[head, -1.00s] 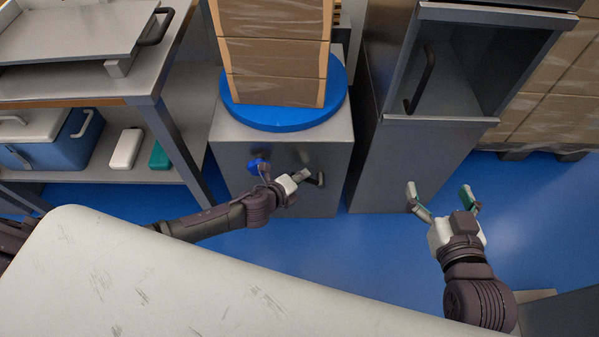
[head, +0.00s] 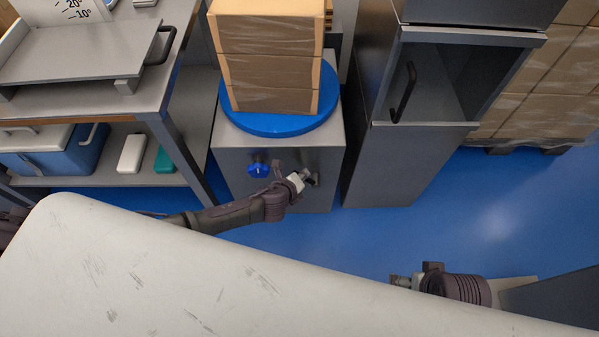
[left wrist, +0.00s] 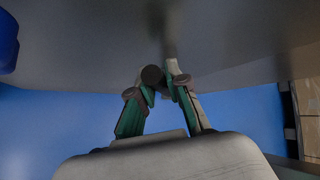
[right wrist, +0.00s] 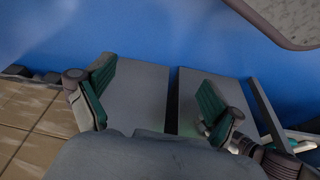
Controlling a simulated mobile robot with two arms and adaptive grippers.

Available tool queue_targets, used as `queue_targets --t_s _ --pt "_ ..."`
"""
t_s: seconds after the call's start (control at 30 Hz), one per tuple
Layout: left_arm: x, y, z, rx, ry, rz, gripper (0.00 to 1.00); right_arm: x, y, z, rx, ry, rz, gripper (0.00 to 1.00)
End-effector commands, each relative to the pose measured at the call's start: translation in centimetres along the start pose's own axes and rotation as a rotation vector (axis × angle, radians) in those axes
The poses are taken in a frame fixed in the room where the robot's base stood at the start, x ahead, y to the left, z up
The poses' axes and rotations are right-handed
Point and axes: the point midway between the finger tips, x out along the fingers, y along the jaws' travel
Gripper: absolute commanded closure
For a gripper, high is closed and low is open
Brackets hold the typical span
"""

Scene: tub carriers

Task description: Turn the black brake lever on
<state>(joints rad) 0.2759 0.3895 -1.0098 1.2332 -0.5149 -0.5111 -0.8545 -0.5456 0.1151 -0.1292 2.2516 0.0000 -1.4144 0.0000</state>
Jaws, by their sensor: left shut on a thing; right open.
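The black brake lever (head: 315,180) is on the front of the grey cabinet (head: 230,165) under the blue turntable, to the right of a blue knob (head: 258,170). My left gripper (head: 307,176) is at the lever and covers part of it. In the left wrist view the fingertips (left wrist: 164,80) are closed around the dark, rounded lever end (left wrist: 152,75). The lever's exact angle is hard to tell. My right gripper (right wrist: 155,90) is open and empty, well away from the lever; in the head view it is partly hidden behind a white panel.
Taped cardboard boxes (head: 268,65) stand on the blue turntable (head: 270,122). A tall grey cabinet (head: 385,170) stands to the right, a shelved bench (head: 140,105) to the left. The scratched white panel (head: 200,270) fills the foreground.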

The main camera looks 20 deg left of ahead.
Motion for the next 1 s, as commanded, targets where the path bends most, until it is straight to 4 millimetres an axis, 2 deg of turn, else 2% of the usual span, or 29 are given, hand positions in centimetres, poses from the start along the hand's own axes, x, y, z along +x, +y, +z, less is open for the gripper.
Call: queue_targets --t_s 0.27,0.5,0.8,1.0 --pt "-0.3 -1.1 -0.1 0.07 -0.017 0.068 1.0 7.0 -0.4 2.1 -0.006 -0.043 -0.007 0.08" --pt "-0.3 -1.9 -0.4 0.143 -0.037 0.141 1.0 12.1 -0.7 5.5 -0.012 -0.076 -0.012 0.08" --pt "-0.2 -2.9 -0.9 0.258 -0.069 0.257 1.0 16.0 -0.9 10.1 -0.019 -0.105 -0.016 0.08" --pt "0.2 -3.7 -1.4 0.36 -0.098 0.358 1.0 17.0 -1.0 11.5 -0.022 -0.111 -0.017 0.08"
